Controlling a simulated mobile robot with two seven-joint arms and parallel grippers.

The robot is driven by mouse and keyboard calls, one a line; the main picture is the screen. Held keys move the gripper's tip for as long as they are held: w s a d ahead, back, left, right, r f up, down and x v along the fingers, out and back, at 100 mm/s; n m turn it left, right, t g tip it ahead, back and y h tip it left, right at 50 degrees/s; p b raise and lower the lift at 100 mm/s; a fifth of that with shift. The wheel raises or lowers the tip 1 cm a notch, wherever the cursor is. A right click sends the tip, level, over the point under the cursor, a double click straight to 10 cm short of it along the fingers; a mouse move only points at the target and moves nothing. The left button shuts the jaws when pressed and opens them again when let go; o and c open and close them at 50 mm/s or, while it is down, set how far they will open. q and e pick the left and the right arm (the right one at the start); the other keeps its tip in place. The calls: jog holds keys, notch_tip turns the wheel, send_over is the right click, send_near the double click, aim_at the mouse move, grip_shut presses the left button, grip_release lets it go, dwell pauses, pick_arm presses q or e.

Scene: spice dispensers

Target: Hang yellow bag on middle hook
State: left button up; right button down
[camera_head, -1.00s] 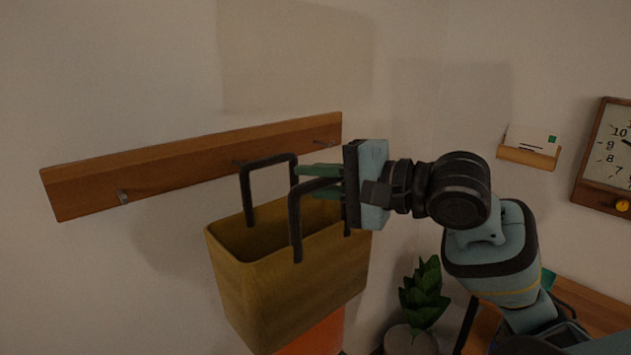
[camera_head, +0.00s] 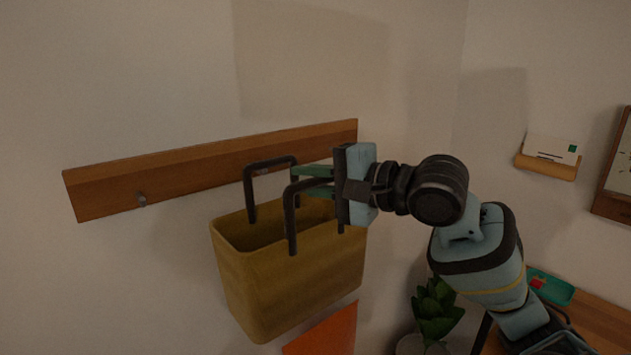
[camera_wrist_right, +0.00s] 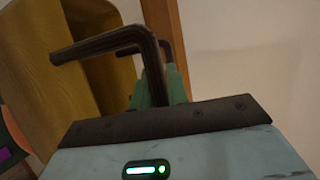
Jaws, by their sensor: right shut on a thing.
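The yellow bag (camera_head: 290,285) hangs upright from my right gripper (camera_head: 315,178), in front of the wooden hook rail (camera_head: 200,172). The gripper is shut on the bag's dark handle (camera_head: 291,215); the other dark handle (camera_head: 250,185) stands nearer the rail. In the right wrist view the bag (camera_wrist_right: 30,70) is at the left and the handle (camera_wrist_right: 105,45) crosses above the green fingers (camera_wrist_right: 158,88). A left hook (camera_head: 141,200) shows on the rail. The middle hook is mostly hidden by the far handle, and I cannot tell whether they touch. My left gripper is not in view.
An orange object (camera_head: 325,330) is below the bag. A potted plant (camera_head: 436,308) and a wooden table (camera_head: 590,322) with a green tray (camera_head: 550,287) are at lower right. A card holder (camera_head: 547,165) and a clock (camera_head: 615,170) are on the right wall.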

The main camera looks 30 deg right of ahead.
jog(key=w, duration=0.1)
jog(key=w+f, duration=0.1)
jog(key=w, duration=0.3)
jog(key=shift+a+f, duration=0.35)
dwell(0.5)
jog(key=shift+f, duration=0.15)
dwell(0.4)
jog(key=c, duration=1.3)
grip_release()
jog(key=shift+w, duration=0.1)
